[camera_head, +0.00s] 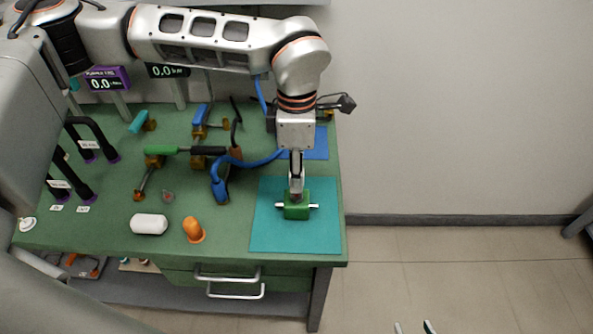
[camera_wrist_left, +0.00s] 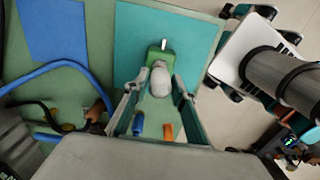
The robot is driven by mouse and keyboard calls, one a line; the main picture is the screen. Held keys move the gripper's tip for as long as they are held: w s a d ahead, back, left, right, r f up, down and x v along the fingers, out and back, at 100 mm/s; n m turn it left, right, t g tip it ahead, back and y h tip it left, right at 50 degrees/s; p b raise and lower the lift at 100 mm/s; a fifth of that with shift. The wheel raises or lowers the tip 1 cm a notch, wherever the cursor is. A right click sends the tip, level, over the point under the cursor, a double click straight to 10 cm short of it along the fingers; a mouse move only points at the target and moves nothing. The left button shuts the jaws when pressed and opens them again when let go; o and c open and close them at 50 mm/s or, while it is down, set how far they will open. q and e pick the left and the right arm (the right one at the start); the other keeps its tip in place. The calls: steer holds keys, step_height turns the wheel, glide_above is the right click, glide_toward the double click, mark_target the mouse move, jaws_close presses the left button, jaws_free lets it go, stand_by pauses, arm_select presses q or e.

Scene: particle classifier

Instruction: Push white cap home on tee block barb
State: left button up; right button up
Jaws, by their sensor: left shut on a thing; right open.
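The green tee block (camera_head: 297,211) sits on the teal mat (camera_head: 268,230), with white barbs showing at its left and right sides. My left gripper (camera_head: 296,190) points down directly over the block. In the left wrist view my left gripper's fingers (camera_wrist_left: 157,100) are on both sides of a rounded, whitish cap (camera_wrist_left: 160,79), and they are shut on it. The block (camera_wrist_left: 154,56) shows just beyond the cap. The cap hides the block's top barb, so I cannot tell how far it is seated. My right gripper (camera_head: 414,328) is open and empty at the bottom edge, only its tips showing.
A white bottle-like piece (camera_head: 149,225) and an orange plug (camera_head: 193,229) lie at the table's front. A blue hose tool (camera_head: 221,187) and a green-handled tool (camera_head: 175,151) lie left of the mat. Black hooked stands (camera_head: 75,177) are at the far left. The mat around the block is clear.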

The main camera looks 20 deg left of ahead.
stand_by(0.5)
arm_select(q)
steer(key=shift+f+b, duration=0.6)
steer(key=shift+f, duration=1.2)
steer(key=o, duration=1.1)
steer(key=shift+c, duration=0.2)
steer(key=shift+r, duration=0.1)
step_height(320, 180, up, 12)
steer(key=shift+r, duration=0.1)
